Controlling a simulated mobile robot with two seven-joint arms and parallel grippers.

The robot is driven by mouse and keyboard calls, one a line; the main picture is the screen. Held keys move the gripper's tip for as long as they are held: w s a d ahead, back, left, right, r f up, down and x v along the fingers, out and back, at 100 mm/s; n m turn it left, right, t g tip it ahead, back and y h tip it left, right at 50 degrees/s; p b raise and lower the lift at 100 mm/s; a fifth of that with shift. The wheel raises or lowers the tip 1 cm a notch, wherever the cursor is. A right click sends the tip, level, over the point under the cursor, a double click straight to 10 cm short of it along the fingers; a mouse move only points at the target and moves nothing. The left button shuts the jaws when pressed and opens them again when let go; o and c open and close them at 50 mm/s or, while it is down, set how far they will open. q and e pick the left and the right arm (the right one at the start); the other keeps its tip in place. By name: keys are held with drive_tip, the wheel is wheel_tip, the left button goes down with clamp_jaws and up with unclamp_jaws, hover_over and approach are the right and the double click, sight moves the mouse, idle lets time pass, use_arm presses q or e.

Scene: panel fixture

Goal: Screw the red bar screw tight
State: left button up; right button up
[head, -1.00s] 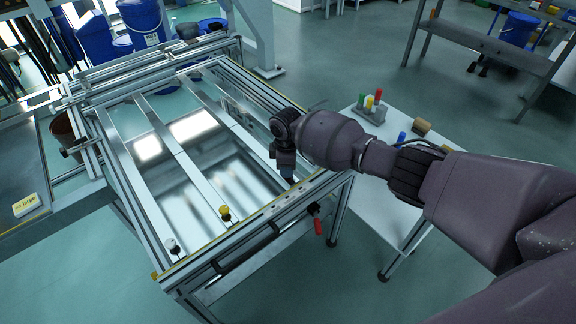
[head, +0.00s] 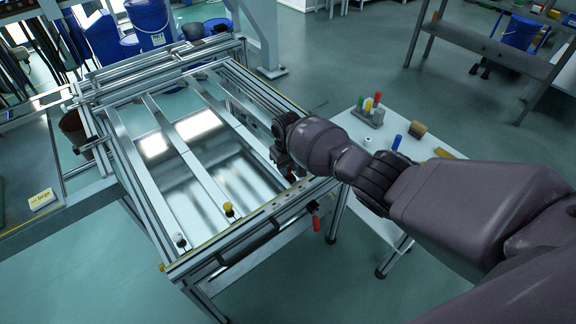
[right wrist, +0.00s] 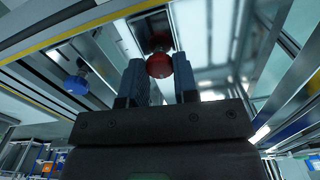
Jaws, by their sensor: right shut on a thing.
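The red bar screw (right wrist: 159,65) shows in the right wrist view as a round red knob between the two fingers. My right gripper (right wrist: 160,82) is shut on it. In the head view my right gripper (head: 291,172) points down at the near right part of the panel frame (head: 205,249), and it hides the red screw there. A yellow-topped screw (head: 229,209) and a white-topped screw (head: 179,239) stand along the frame's near bar. A blue knob (right wrist: 77,88) shows left of the fingers in the right wrist view. My left gripper is not in view.
A red-handled tool (head: 316,222) hangs at the frame's near right side. A white side table (head: 350,128) to the right carries a block with coloured pegs (head: 370,112), a blue cylinder (head: 397,142) and a brown block (head: 417,130). Open floor lies in front.

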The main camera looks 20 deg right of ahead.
drive_tip(key=m, duration=0.2)
drive_tip(key=shift+r+m, duration=0.1)
drive_tip(key=shift+m, duration=0.3)
drive_tip(key=m+p, duration=0.1)
drive_tip(key=m, duration=0.1)
drive_tip(key=shift+m, duration=0.4)
drive_tip(key=m, duration=0.2)
drive_tip(key=shift+m, duration=0.4)
drive_tip(key=m, duration=0.7)
drive_tip(key=shift+m+p, duration=0.3)
drive_tip(key=shift+p, duration=0.05)
drive_tip(key=o, duration=0.9)
